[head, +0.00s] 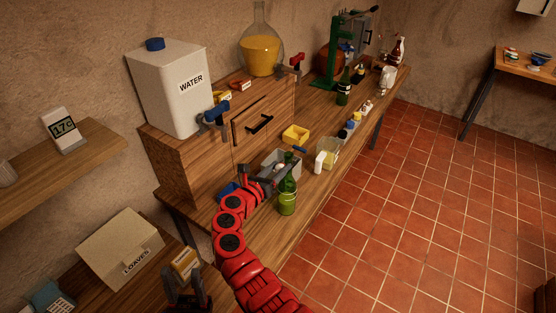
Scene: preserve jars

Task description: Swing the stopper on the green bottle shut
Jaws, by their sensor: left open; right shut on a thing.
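The green bottle (287,200) stands upright near the front edge of the wooden bench, with a lighter green lower part. My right gripper (283,172), at the end of the red arm, is shut at the bottle's neck. The fingers partly cover the neck, and the stopper is too small and hidden to make out whether it is open or shut. My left gripper (187,299) is low at the picture's bottom edge, open and empty, well away from the bottle.
A grey bin (291,161) is behind the bottle; a white bottle (320,162) and clear tub stand right of it. A yellow bin (296,134) is further back. A darker green bottle (343,91) stands by the green press (333,50). A loaves box (120,250) is at left.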

